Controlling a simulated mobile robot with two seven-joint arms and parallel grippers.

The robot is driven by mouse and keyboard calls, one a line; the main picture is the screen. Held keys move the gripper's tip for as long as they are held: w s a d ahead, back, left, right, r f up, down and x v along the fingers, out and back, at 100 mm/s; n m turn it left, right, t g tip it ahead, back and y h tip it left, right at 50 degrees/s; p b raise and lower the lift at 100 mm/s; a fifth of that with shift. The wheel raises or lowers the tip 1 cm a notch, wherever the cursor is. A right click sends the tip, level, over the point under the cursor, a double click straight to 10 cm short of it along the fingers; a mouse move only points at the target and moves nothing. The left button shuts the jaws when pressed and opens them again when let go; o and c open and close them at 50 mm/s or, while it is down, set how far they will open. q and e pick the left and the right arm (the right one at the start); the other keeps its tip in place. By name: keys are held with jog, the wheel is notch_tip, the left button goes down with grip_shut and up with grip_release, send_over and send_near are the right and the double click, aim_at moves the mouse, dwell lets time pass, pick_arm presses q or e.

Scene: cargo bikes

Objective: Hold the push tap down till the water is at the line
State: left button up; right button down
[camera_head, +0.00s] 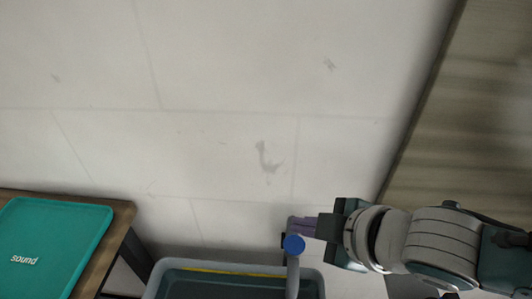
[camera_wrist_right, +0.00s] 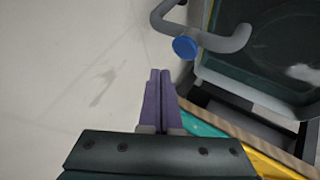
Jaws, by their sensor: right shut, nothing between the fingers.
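The push tap's round blue button (camera_head: 293,245) sits on a grey bent pipe (camera_head: 292,278) at the basin's back edge. The blue button (camera_wrist_right: 185,47) and curved grey pipe (camera_wrist_right: 232,42) also show in the right wrist view. My right gripper (camera_head: 291,226) has purple fingers, shut and empty. Its fingertips (camera_wrist_right: 160,73) appear beside the button; whether they touch it I cannot tell. The grey basin (camera_head: 155,288) has a yellow line (camera_head: 215,271) along its inner back wall. A pale patch (camera_wrist_right: 302,73) shows inside the basin. The water level is unclear. My left gripper is out of view.
A teal tray (camera_head: 55,235) marked "sound" lies on a wooden table (camera_head: 118,218) at the left. A wood-grained panel (camera_head: 470,100) stands at the right. The pale floor (camera_head: 230,140) behind the basin is clear. A yellow strip (camera_wrist_right: 275,167) runs along the wrist view's lower right.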

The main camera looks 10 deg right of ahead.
notch_tip(320, 180, up, 3)
jog(key=shift+f+p, duration=0.2)
jog(key=shift+p, duration=0.75)
jog(key=shift+f, duration=0.1)
